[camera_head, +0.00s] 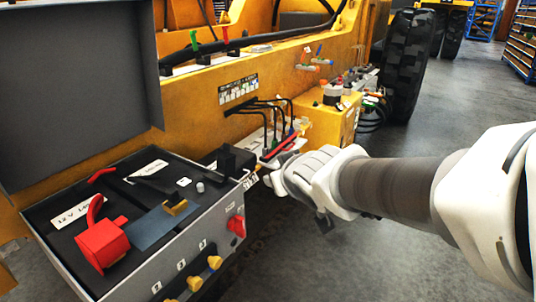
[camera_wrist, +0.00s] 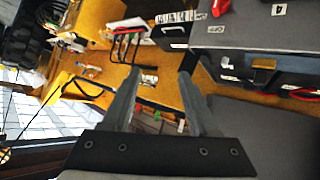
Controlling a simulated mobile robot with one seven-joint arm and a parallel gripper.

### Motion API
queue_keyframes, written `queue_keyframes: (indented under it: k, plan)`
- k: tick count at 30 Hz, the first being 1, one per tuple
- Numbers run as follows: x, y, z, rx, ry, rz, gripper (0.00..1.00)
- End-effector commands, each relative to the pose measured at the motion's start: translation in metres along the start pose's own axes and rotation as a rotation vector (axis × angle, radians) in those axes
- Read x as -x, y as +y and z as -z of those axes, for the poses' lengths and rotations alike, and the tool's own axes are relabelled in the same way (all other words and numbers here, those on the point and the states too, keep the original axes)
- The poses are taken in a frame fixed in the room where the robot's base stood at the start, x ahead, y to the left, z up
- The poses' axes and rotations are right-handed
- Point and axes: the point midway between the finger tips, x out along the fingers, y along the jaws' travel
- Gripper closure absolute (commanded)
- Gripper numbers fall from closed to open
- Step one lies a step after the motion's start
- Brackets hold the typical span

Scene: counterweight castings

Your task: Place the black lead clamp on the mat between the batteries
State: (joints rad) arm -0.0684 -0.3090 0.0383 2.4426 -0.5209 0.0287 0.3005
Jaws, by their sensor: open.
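An open grey box (camera_head: 232,203) in the head view holds two dark batteries; one has a "12 V" label (camera_head: 75,212). A blue-grey mat (camera_head: 150,232) lies between them, with a small tan and black block on it (camera_head: 176,205). A red clamp (camera_head: 102,244) sits at the front left. A black blocky piece (camera_head: 236,160) at the box's right rear corner may be the black clamp; I cannot tell for sure. My gripper (camera_head: 272,180) is just right of that corner, outside the box. In the wrist view my gripper (camera_wrist: 158,74) has its fingers apart with nothing between them.
The raised grey lid (camera_head: 75,90) stands behind the box. Yellow knobs (camera_head: 214,262) and a red switch (camera_head: 237,225) project from its front. Black cables (camera_head: 272,112) hang on the yellow machine (camera_head: 262,80) behind. Grey floor (camera_head: 450,95) is open at right.

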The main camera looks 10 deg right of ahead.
Motion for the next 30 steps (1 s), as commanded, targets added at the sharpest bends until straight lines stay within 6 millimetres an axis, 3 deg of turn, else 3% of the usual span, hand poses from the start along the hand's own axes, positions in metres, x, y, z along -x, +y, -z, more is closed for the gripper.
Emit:
queue_keyframes:
  k: [1, 5, 9, 13, 18, 30]
  plan:
    - [0.018, 0.014, -0.009, -0.035, -0.044, -0.045, 0.4]
    - [0.06, 0.03, -0.045, -0.129, -0.195, -0.104, 0.4]
    - [0.103, 0.024, -0.083, -0.22, -0.342, -0.089, 0.4]
    - [0.132, 0.01, -0.106, -0.272, -0.435, -0.04, 0.4]
    - [0.149, -0.002, -0.12, -0.298, -0.491, 0.002, 0.4]
    - [0.15, -0.003, -0.121, -0.299, -0.497, 0.007, 0.4]
